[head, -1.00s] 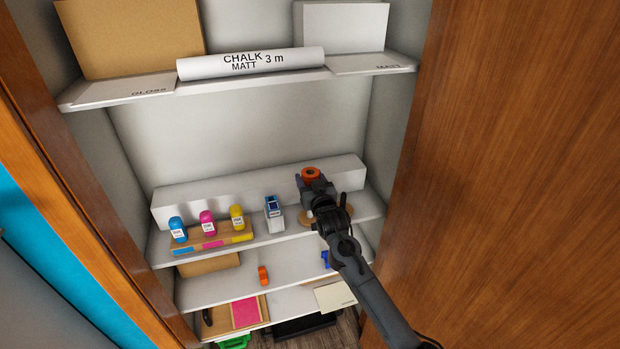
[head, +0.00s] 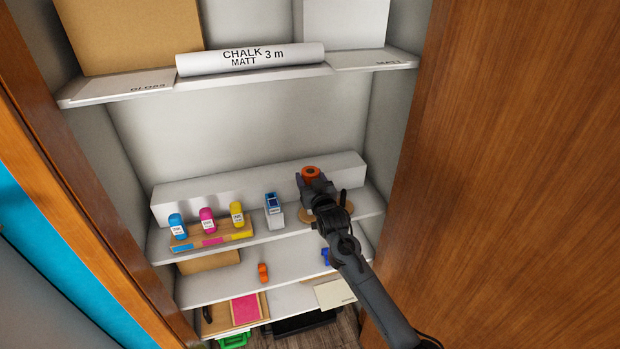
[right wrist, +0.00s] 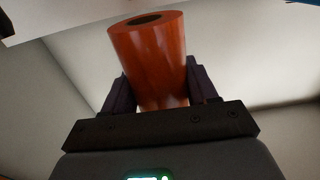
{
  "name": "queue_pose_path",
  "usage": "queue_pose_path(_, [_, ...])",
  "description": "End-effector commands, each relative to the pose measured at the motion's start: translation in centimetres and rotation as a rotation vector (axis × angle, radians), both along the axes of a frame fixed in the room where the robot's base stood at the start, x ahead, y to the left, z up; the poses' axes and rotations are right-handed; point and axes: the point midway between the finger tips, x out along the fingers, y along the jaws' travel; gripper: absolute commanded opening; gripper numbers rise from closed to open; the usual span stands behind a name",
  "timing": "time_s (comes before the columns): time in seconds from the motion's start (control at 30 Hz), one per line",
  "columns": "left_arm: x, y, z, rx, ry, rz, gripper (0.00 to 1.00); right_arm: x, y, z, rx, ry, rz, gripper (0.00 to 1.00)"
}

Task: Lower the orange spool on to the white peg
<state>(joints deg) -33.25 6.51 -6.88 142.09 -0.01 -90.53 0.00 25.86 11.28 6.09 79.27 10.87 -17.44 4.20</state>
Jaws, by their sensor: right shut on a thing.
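The orange spool (head: 311,173) is a short upright cylinder with a dark hole in its top. My right gripper (head: 316,186) is shut on it above the right part of the middle shelf. In the right wrist view the spool (right wrist: 152,62) stands between the two dark fingers, tilted a little in the picture, with its open end up. A round wooden disc (head: 304,216) shows below the gripper, partly hidden by my arm. The white peg cannot be made out; my gripper and arm cover that spot. My left gripper is not in view.
A long white box (head: 240,187) lies along the back of the shelf. Left of my gripper stand a small blue-and-white box (head: 274,212) and a wooden rack (head: 185,246) with blue, magenta and yellow bottles. A brown wooden panel (head: 490,180) closes the right side.

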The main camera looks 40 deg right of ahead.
Motion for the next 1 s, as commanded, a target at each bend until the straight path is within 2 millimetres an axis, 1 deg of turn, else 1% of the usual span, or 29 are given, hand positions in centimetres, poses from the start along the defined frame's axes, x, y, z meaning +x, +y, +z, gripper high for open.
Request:
queue_pose_path(0.47, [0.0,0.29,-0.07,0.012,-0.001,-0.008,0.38,0.0,0.0,-0.1,0.0,-0.001,0.0,0.0])
queue_pose_path(0.8, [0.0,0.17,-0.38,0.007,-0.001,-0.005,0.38,0.0,-0.01,-0.87,0.0,0.0,0.0,0.0])
queue_pose_path(1.0, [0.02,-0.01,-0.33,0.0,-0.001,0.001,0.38,0.0,0.0,-0.88,0.0,0.0,0.0,0.0])
